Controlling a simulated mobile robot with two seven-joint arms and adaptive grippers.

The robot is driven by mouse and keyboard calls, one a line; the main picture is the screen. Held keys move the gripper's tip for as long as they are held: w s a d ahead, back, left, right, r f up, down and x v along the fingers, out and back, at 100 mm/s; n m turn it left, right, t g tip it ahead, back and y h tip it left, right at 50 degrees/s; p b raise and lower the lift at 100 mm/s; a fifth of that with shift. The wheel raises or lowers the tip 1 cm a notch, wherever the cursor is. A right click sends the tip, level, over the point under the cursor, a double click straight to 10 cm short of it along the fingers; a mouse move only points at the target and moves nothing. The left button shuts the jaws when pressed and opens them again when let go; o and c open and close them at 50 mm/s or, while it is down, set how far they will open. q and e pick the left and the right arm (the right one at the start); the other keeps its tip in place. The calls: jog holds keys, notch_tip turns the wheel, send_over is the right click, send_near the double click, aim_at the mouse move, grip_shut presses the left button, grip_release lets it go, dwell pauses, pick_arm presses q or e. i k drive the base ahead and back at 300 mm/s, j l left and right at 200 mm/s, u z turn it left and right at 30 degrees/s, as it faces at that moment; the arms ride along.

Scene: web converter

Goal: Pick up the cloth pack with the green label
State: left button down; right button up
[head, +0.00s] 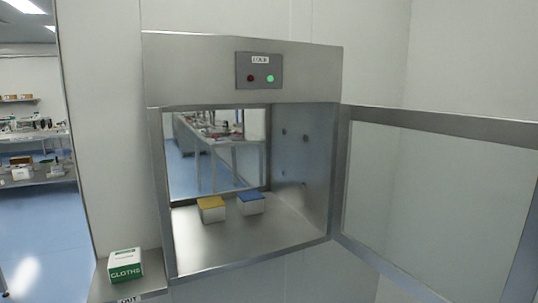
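The cloth pack with the green label (125,265) is a small box with a pale top and green sides marked with white letters reading "CLOTHS". It sits on a small metal shelf (155,284) at the lower left, outside and left of the hatch opening. No gripper and no arm of mine shows in the head view.
A metal pass-through hatch (243,72) stands open, its framed glass door (440,190) swung right. Inside are a yellow-topped box (211,209) and a blue-topped box (250,203). A panel (259,71) shows a lit green light. An open doorway lies at far left.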

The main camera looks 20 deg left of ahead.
aim_at(127, 264)
jog(key=j+u, duration=0.1)
jog(key=u, duration=0.3)
jog(key=j+u, duration=0.1)
jog(key=u, duration=0.25)
jog(key=i+j+u, duration=0.1)
jog(key=u, duration=0.3)
jog(key=j+u, duration=0.1)
jog(key=u, duration=0.3)
jog(key=i+l, duration=0.15)
